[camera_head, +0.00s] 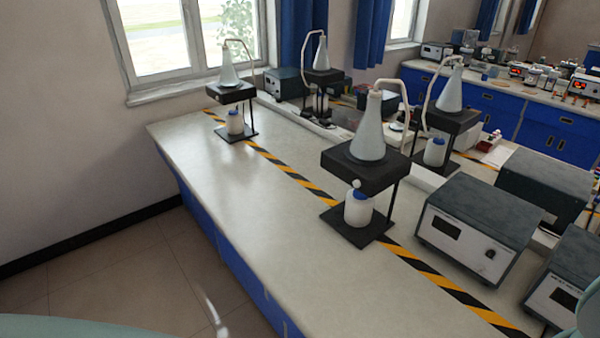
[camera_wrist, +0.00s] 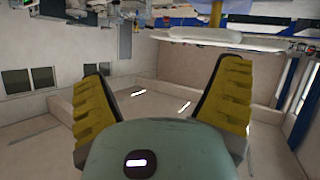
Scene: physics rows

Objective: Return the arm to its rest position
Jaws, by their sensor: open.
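My gripper (camera_wrist: 160,100) shows in the wrist view with its two yellow-padded fingers spread wide apart. It is open and nothing is between the fingers. Beyond it the wrist view shows walls and lab furniture, which appear upside down. In the head view my gripper is not visible. A pale green curved surface at the bottom left and another at the lower right edge of the head view look like parts of my own body.
A long bench (camera_head: 230,180) with a striped tape line carries stands with conical flasks (camera_head: 370,135) and white bottles (camera_head: 358,209). Grey instrument boxes (camera_head: 478,228) stand at the right. The bench's near strip is clear. Open floor (camera_head: 110,270) lies at the lower left.

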